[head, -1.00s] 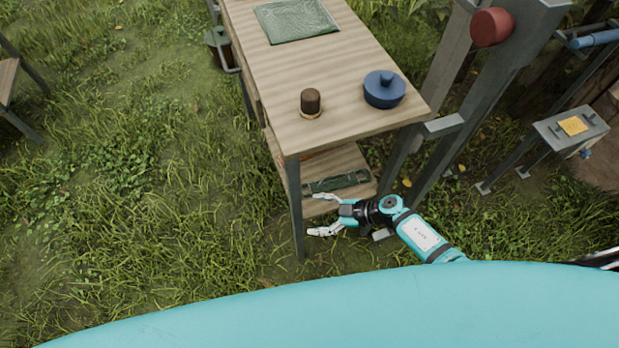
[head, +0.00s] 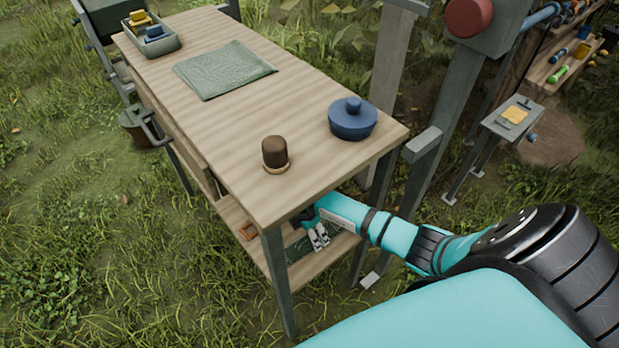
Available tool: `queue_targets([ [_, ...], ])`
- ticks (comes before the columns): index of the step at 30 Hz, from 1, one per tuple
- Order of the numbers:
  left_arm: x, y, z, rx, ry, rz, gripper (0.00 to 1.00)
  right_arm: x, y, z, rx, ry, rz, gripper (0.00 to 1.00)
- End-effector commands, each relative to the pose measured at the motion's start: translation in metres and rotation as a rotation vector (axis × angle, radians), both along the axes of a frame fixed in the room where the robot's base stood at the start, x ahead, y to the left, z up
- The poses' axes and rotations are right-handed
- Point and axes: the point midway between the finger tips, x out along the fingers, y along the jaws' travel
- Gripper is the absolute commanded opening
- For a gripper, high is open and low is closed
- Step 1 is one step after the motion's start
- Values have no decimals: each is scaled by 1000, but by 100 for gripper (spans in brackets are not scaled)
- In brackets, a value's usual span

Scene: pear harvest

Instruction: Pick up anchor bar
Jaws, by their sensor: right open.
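My right gripper (head: 318,238) is under the tabletop, over the lower shelf (head: 318,268) of the wooden table, with its fingers pointing down. It is open, and I see nothing held in it. A dark green, long flat item (head: 297,250) lies on that shelf under and beside the fingers; I cannot tell whether they touch it. It may be the anchor bar, but its shape is partly hidden by the gripper. My left gripper is out of view.
The tabletop (head: 220,120) above the gripper holds a brown-capped item (head: 275,152), a blue lidded pot (head: 352,119), a green cloth (head: 224,69) and a tray (head: 172,46). A table leg (head: 280,285) stands close left. Grass surrounds the table.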

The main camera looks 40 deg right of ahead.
Motion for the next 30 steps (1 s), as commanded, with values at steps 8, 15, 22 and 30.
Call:
queue_targets([
  [8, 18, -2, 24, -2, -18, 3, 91, -3, -3, -37, 1, 2, 0, 79],
  [15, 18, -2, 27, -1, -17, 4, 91, -3, -3, -38, 2, 1, 1, 79],
  [22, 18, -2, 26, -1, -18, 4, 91, -3, -3, -38, 2, 1, 1, 51],
  [30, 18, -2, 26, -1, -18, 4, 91, -3, -3, -37, 2, 1, 1, 16],
])
